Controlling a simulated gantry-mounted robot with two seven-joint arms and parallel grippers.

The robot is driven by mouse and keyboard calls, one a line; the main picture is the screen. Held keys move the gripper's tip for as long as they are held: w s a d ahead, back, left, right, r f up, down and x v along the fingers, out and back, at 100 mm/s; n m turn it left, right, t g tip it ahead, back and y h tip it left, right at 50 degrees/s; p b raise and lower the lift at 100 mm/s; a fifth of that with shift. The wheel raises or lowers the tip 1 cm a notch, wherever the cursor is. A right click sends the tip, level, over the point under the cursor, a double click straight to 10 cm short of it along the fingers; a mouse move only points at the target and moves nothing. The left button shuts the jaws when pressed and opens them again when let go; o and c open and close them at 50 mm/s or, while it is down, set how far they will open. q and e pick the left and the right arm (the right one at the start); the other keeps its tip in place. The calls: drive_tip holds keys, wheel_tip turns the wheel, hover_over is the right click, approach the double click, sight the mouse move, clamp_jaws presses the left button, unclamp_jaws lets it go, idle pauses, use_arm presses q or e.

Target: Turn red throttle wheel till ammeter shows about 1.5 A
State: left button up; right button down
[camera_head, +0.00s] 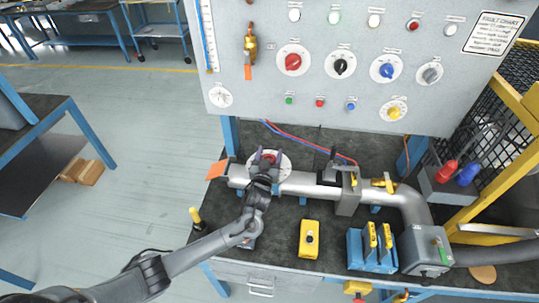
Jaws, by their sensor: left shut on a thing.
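A red throttle wheel (268,154) sits in front of a white disc (283,162) on the grey pipe at the bench's left part. My left gripper (266,164) reaches it from the front and is shut on it, with dark fingers on either side of the red part. The gripper covers much of the wheel, so its turn angle cannot be read. A small round white dial (221,97) is at the panel's lower left; I cannot tell whether it is the ammeter, and its reading is too small to make out. My right gripper is not in view.
The grey pipe (312,184) runs right to an elbow. A yellow block (309,239), a blue block with yellow parts (371,250) and a grey box (425,250) stand in front. The panel (310,100) with coloured knobs rises behind. An orange flag (217,169) is at the pipe's left end.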

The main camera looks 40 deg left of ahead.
use_arm(q)
drive_tip(key=m+t+h+p, duration=0.1)
drive_tip(key=m+h, duration=0.1)
drive_tip(key=h, duration=0.1)
drive_tip(key=shift+r, duration=0.1)
drive_tip(key=shift+w+d+m+t+h, duration=0.15)
drive_tip(key=shift+m+t+h, duration=0.15)
drive_tip(key=shift+m+h, duration=0.5)
drive_tip(key=shift+s+d+m+t+h, duration=0.15)
drive_tip(key=shift+m+t+h, duration=0.25)
drive_tip(key=shift+h, duration=0.7)
drive_tip(key=shift+w, duration=0.1)
drive_tip(key=o, duration=1)
drive_tip(key=shift+c, duration=0.2)
drive_tip(key=s+d+p, duration=0.1)
drive_tip(key=s, duration=0.9)
drive_tip(key=shift+s, duration=0.4)
